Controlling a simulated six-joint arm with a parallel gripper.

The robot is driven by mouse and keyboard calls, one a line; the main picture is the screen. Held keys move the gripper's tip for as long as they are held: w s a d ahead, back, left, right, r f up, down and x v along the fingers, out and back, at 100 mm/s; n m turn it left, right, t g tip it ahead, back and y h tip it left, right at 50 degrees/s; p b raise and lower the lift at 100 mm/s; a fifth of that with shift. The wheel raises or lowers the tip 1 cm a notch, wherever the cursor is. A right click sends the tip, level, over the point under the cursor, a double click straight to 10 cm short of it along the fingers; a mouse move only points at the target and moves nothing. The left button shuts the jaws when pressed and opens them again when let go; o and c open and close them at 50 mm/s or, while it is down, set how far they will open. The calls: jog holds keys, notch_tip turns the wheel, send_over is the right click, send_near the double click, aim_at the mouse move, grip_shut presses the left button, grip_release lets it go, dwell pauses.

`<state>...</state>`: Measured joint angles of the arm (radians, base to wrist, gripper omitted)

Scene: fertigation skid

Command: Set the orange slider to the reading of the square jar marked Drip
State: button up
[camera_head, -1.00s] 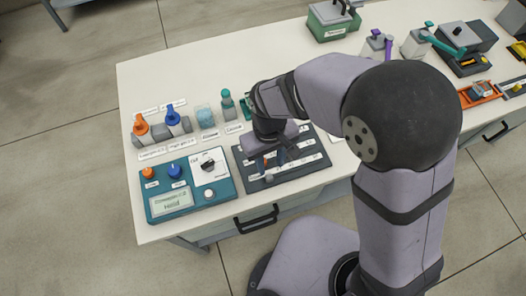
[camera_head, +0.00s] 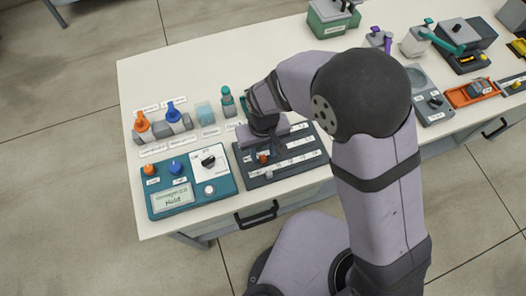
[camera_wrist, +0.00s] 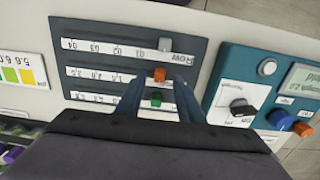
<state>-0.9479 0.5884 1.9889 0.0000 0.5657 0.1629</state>
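The orange slider (camera_wrist: 159,75) sits on the middle row of a dark slider panel (camera_wrist: 75,55). It also shows below my gripper in the head view (camera_head: 263,158). My gripper (camera_wrist: 161,82) is open, with its two blue-grey fingertips apart on either side of the orange slider in the picture. Contact cannot be told. A green slider (camera_wrist: 155,99) shows between the fingers, nearer the palm. A pale blue, square-looking jar (camera_head: 205,113) stands behind the panel at left. Its label is too small to read, so I cannot confirm the Drip mark or a reading.
A grey slider (camera_wrist: 164,44) sits on another row of the panel. A teal control box (camera_head: 190,187) with knobs and a display stands beside the panel. Orange and blue valves (camera_head: 172,115) and a teal-capped bottle (camera_head: 227,100) stand behind. Several devices fill the table's right side.

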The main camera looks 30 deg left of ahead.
aim_at(299, 149)
jog(key=shift+f, duration=0.85)
grip_shut()
jog(key=w+d, duration=0.8)
jog(key=shift+w+d+p, duration=0.25)
jog(key=shift+w+p, duration=0.05)
grip_release()
jog(key=shift+r, duration=0.1)
